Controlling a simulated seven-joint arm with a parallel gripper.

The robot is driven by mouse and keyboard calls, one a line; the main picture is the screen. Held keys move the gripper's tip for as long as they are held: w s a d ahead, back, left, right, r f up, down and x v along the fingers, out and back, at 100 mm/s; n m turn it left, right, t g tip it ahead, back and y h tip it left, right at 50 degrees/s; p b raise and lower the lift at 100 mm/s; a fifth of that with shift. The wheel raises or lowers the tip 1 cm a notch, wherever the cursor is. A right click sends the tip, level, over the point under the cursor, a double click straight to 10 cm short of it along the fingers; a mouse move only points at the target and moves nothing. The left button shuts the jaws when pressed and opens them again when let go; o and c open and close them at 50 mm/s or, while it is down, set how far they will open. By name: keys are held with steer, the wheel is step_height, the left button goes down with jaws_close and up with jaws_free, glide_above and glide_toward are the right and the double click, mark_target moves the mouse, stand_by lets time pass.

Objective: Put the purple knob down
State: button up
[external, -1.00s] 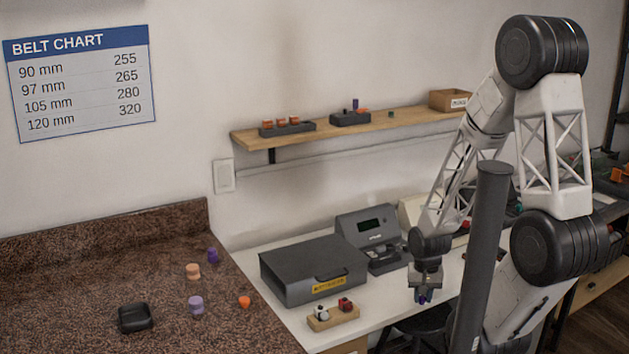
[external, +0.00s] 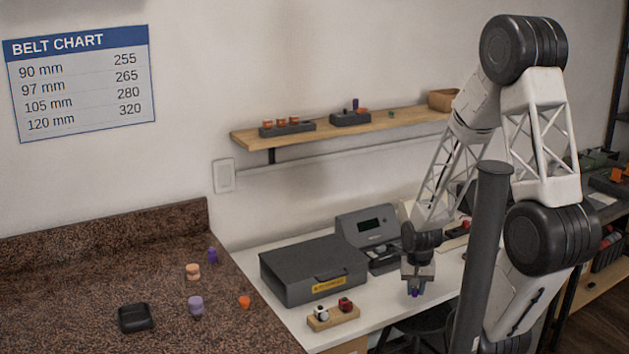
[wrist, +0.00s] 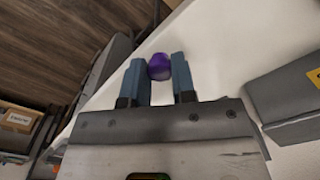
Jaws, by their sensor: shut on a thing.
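My gripper (external: 415,287) is shut on a purple knob (wrist: 160,66), which sits between the two blue-grey fingertips in the wrist view. In the external view the purple knob shows as a small spot (external: 415,293) at the lower end of my gripper, near the front edge of the white bench (external: 385,312). The gap between the knob and the bench surface is hard to tell. Other purple knobs stand on the brown granite counter: a dark purple one (external: 213,256) and a lighter one (external: 196,302).
A dark grey box (external: 310,270) and a wooden block with small red and white parts (external: 333,316) stand on the bench left of my gripper. A grey device with a display (external: 368,234) is behind. The counter holds a black dish (external: 135,318) and orange pieces. A dark post (external: 484,255) is close on the right.

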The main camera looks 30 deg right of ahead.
glide_above(397, 289)
steer(key=shift+s+a+f, duration=0.15)
steer(key=shift+s+f, duration=0.25)
steer(key=shift+f, duration=0.1)
steer(key=shift+w, duration=0.1)
steer(key=shift+w, duration=0.25)
steer(key=shift+f, duration=1.8)
steer(key=shift+f, duration=0.1)
steer(key=o, duration=0.9)
step_height(397, 289, up, 12)
steer(key=shift+r, duration=0.15)
